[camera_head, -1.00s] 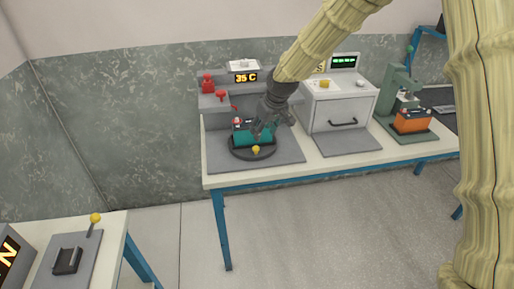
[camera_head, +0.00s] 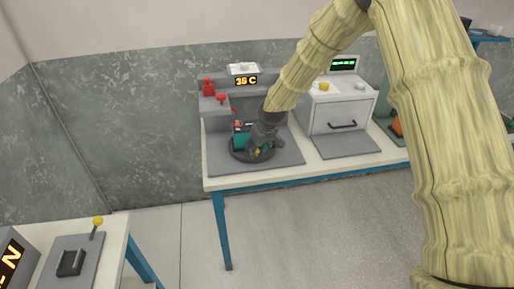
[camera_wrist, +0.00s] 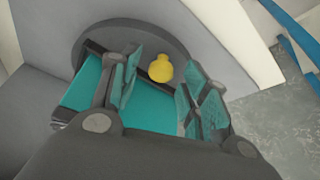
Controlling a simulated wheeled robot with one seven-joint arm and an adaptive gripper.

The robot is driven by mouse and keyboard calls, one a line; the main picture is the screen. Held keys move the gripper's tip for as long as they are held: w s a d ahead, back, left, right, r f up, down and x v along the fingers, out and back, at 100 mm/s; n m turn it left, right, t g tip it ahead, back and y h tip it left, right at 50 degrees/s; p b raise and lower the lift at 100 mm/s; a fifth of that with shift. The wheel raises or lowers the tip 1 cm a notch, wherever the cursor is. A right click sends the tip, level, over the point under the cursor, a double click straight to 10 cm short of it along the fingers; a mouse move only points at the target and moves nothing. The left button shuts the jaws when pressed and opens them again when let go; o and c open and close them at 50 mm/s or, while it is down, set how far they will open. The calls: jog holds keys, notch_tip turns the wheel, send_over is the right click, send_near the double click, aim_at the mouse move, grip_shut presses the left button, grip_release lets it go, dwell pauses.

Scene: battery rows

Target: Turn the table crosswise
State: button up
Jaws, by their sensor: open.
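The round dark turntable (camera_head: 238,155) sits on a grey pad on the workbench, and its rim also shows in the wrist view (camera_wrist: 92,42). I cannot tell whether the fingers touch the knob.
Behind the turntable is a grey station with a "35 C" display (camera_head: 246,81) and red fittings (camera_head: 208,87). Another bench with a lever (camera_head: 97,229) is at lower left.

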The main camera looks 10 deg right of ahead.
jog(key=shift+f, duration=0.15)
grip_shut()
jog(key=shift+d, duration=0.15)
dwell(0.4)
